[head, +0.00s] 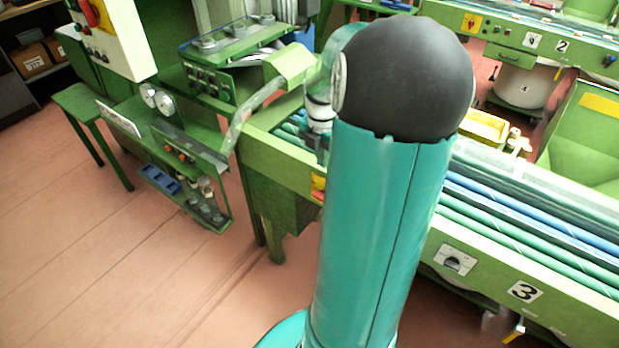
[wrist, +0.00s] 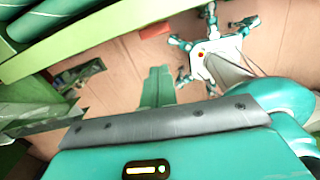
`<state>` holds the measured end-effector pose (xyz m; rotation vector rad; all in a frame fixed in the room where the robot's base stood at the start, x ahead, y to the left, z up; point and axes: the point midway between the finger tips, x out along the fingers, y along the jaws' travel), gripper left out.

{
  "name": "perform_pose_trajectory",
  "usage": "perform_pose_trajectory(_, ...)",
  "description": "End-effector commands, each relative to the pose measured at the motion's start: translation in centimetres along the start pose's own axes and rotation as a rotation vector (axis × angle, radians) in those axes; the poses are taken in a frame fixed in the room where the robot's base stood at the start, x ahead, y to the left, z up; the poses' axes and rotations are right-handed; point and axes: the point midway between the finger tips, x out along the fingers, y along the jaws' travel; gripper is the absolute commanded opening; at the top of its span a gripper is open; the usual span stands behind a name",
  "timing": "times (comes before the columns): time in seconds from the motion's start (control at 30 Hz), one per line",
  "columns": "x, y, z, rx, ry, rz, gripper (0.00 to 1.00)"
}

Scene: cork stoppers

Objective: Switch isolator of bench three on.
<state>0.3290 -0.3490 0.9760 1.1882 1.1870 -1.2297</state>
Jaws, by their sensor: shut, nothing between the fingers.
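Bench three (head: 590,315) is the green conveyor bench at right in the head view, with a white "3" plate (head: 525,291). A black rotary knob on a white plate (head: 453,260) is on its front rail. A yellow and red piece (head: 318,184), which looks like part of an isolator, peeks out at the left edge of my teal arm; the arm hides the rest, so its setting cannot be read. My gripper (wrist: 156,84) shows in the wrist view as two teal fingers shut together and empty, above the floor. In the head view I cannot make it out clearly.
Bench two (head: 510,58) stands behind with its own yellow and red isolator (head: 471,23). A white cabinet (head: 118,35) at upper left has another red switch. A green stand with shelves (head: 180,150) is left of bench three. The floor (head: 130,265) at lower left is clear.

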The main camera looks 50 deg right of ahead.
Motion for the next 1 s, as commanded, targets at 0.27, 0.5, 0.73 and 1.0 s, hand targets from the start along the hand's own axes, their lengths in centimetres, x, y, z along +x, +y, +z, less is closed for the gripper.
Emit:
perform_pose_trajectory(0.27,1.4,-1.1,2.2,-0.101,0.032,0.006,0.0)
perform_pose_trajectory(0.5,1.4,-1.1,2.2,-0.099,0.032,0.005,0.0)
perform_pose_trajectory(0.73,3.6,-1.2,2.1,-0.099,0.035,0.004,0.0)
perform_pose_trajectory(1.0,8.9,-1.1,1.9,-0.099,0.036,0.004,0.0)
